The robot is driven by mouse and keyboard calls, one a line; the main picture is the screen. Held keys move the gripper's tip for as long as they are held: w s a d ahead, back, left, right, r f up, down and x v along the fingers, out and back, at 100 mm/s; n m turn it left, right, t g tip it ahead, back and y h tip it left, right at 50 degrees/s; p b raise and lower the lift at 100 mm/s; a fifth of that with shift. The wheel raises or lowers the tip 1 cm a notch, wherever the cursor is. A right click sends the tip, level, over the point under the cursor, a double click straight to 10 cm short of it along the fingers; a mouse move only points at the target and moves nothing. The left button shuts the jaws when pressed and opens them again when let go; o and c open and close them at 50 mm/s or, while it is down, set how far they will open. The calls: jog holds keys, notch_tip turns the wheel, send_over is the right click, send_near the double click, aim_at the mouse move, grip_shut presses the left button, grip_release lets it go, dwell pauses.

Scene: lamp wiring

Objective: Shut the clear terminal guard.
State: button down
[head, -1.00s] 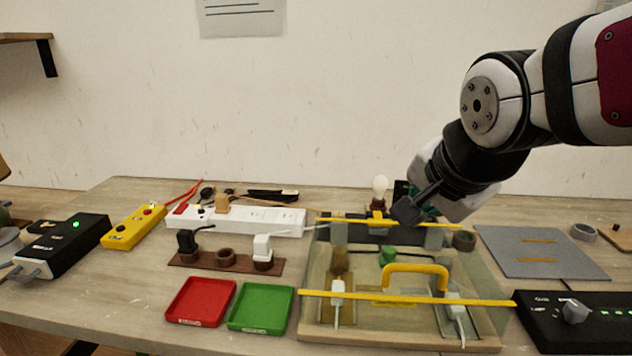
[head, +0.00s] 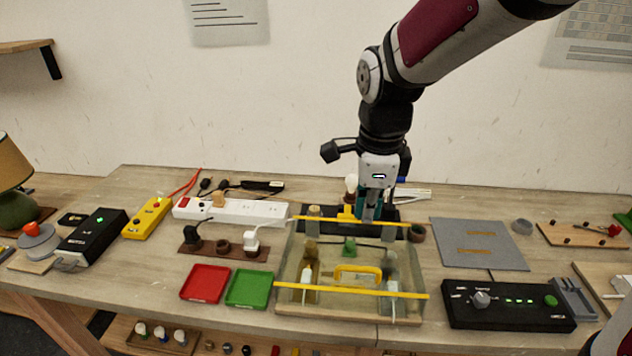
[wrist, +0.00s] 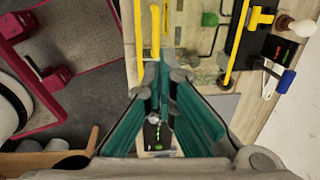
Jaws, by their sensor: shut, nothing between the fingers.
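The clear guard (head: 398,262) is a see-through panel with a yellow front strip (head: 350,291), a yellow rear strip and a yellow handle (head: 357,273). It lies roughly level over the terminal board (head: 350,312), with its front strip along the board's front edge. I cannot tell whether that strip touches the board. White plugs and a green part show through the panel. My gripper (head: 369,216) is shut and empty, pointing down near the rear strip in the head view. In the wrist view the fingertips (wrist: 162,75) appear near the handle (wrist: 155,30); the height gap is unclear.
Red (head: 206,283) and green (head: 249,288) trays lie left of the board. A black control box (head: 508,305) and a grey mat (head: 478,244) lie to the right. A bulb holder stands behind the board, partly hidden by my gripper.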

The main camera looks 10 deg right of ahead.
aim_at(359, 271)
jog(key=f, duration=0.4)
jog(key=w+f, duration=0.1)
jog(key=f, duration=0.4)
jog(key=f+p, duration=0.1)
jog(key=f, duration=0.4)
jog(key=shift+w+d, duration=0.1)
jog(key=shift+w, duration=0.2)
jog(key=shift+s+f+b, duration=0.2)
jog(key=shift+f, duration=0.4)
jog(key=shift+s+f+b, duration=0.15)
jog(key=shift+s+f, duration=0.05)
jog(key=shift+f, duration=0.4)
jog(key=shift+s+r, duration=0.1)
